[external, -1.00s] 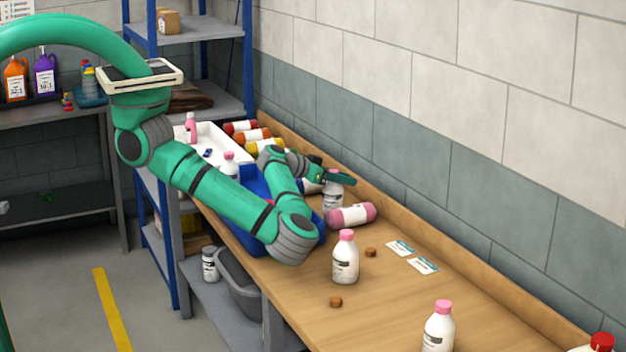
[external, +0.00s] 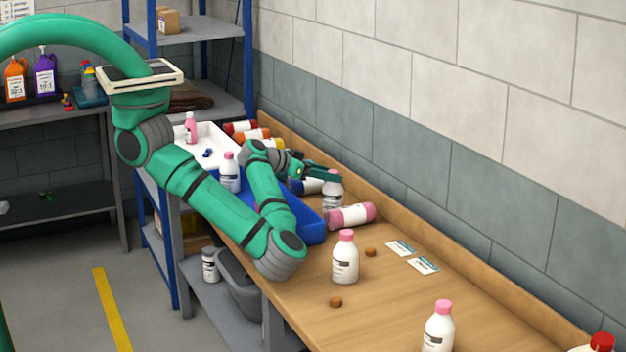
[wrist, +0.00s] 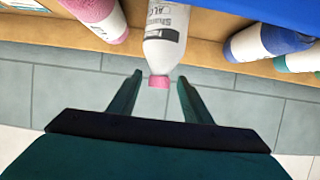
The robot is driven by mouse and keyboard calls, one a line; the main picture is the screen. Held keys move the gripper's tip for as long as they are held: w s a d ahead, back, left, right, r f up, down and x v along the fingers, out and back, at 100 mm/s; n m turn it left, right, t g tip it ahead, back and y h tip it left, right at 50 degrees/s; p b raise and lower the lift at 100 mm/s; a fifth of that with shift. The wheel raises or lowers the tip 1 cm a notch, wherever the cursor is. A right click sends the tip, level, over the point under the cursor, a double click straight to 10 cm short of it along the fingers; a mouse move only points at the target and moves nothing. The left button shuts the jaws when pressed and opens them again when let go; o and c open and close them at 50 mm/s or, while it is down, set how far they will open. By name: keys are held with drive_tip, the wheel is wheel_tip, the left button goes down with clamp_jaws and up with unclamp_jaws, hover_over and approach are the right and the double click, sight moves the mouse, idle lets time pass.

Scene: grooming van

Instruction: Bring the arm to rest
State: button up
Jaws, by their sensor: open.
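My green arm reaches over the wooden bench in the external view, its elbow bent low at the bench's front edge. My gripper (external: 318,174) is above the back part of the bench, close to a white bottle with a pink cap (external: 333,190). In the wrist view my gripper (wrist: 155,82) has its two fingers apart. The same white bottle (wrist: 166,38) shows beyond the fingertips, its pink cap pointing into the gap. I cannot tell how far it is from the fingers. Nothing is held.
A pink rolled towel (external: 351,215) lies near the gripper. White bottles (external: 345,262) (external: 438,329) stand further right. The bench's right middle is mostly clear.

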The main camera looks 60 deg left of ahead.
drive_tip(key=shift+s+r, duration=0.25)
drive_tip(key=shift+s, duration=0.3)
